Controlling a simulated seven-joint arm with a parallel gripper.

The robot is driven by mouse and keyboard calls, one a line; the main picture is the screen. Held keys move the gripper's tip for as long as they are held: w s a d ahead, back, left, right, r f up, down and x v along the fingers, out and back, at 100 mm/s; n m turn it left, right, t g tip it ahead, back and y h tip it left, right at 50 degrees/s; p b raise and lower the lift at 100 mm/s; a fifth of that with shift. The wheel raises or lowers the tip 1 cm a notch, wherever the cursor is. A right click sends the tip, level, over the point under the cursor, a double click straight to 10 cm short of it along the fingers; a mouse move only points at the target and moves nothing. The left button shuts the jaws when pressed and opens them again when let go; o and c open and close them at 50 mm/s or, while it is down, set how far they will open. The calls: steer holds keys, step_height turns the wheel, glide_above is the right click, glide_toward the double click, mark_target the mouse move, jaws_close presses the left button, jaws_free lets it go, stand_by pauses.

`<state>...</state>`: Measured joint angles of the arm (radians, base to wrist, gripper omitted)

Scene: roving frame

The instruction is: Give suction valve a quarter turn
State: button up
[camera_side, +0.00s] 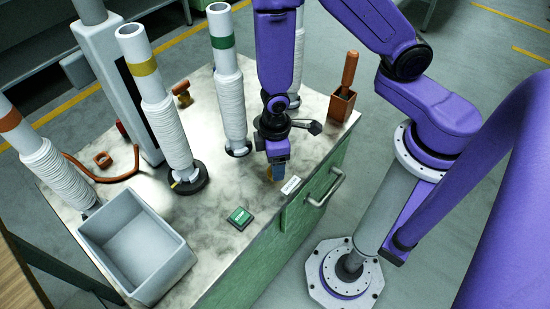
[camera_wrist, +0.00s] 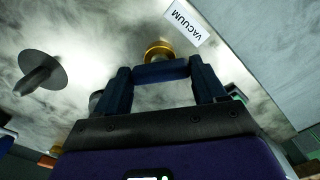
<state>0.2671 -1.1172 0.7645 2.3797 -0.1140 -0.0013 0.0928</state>
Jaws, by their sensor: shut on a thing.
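The suction valve shows in the wrist view as a blue handle (camera_wrist: 162,71) over a round brass body (camera_wrist: 158,49), beside a white label reading VACUUM (camera_wrist: 186,22). My gripper (camera_wrist: 163,76) has one dark blue finger at each end of the handle and is shut on it. The handle lies about crosswise in that picture. In the side view my gripper (camera_side: 277,172) points down at the front edge of the bench top, just left of the label (camera_side: 291,186). There the fingers largely hide the valve; a bit of brass shows beside them.
A green block (camera_side: 240,217) and an open grey bin (camera_side: 136,245) lie to the left on the bench top. Upright sleeved tubes with yellow (camera_side: 163,110) and green (camera_side: 228,85) bands stand behind. An orange-brown holder (camera_side: 341,103) stands at right. A handle (camera_side: 326,187) juts from the green front.

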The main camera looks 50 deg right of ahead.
steer(key=n, duration=0.4)
steer(key=shift+a+n, duration=0.1)
steer(key=shift+n, duration=1.8)
steer(key=o, duration=1)
steer(key=shift+o, duration=0.2)
